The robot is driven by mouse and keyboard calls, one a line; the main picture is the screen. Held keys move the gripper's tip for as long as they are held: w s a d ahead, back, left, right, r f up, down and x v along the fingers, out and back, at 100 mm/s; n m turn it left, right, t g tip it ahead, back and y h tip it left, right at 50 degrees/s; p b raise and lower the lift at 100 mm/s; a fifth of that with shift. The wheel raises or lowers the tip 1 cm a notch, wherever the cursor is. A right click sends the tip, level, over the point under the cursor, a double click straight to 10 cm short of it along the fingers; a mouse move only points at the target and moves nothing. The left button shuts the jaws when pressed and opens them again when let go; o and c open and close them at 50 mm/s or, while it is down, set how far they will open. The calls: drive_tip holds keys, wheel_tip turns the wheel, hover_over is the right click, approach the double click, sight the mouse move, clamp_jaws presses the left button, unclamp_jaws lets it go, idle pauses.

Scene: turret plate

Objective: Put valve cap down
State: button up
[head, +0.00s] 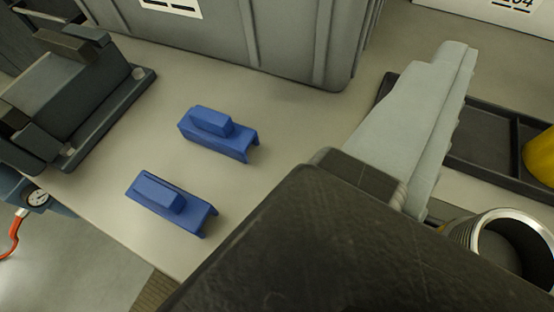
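My gripper (452,60) reaches from the dark housing at the bottom toward the upper right. Its light grey fingers are seen from the side, one in front of the other, so their gap is hidden. I see nothing clearly held between them. I cannot tell for sure which thing is the valve cap. A yellow rounded piece (542,157) is cut off by the right edge, at a black tray (484,150). A metal ring-shaped part (462,232) with a wide open mouth and what looks like a threaded side stands at the lower right, below the fingers.
Two blue channel-shaped blocks (215,135) (170,203) lie on the light bench (265,110). A dark vise-like fixture (75,100) stands at the left. A large grey bin (240,35) stands at the back. A gauge (38,197) with a red hose is below the bench edge.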

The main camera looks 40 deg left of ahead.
drive_tip(key=shift+s+a+f+m+t+y, duration=0.15)
drive_tip(key=shift+s+t, duration=0.2)
drive_tip(key=shift+s, duration=0.3)
drive_tip(key=shift+s+a+f+m+t+y, duration=0.1)
drive_tip(key=shift+s+a+m+t, duration=0.15)
drive_tip(key=shift+s, duration=0.45)
drive_tip(key=shift+s+a+f+m+t+y, duration=0.1)
drive_tip(key=shift+s+t, duration=0.3)
drive_tip(key=shift+s, duration=0.25)
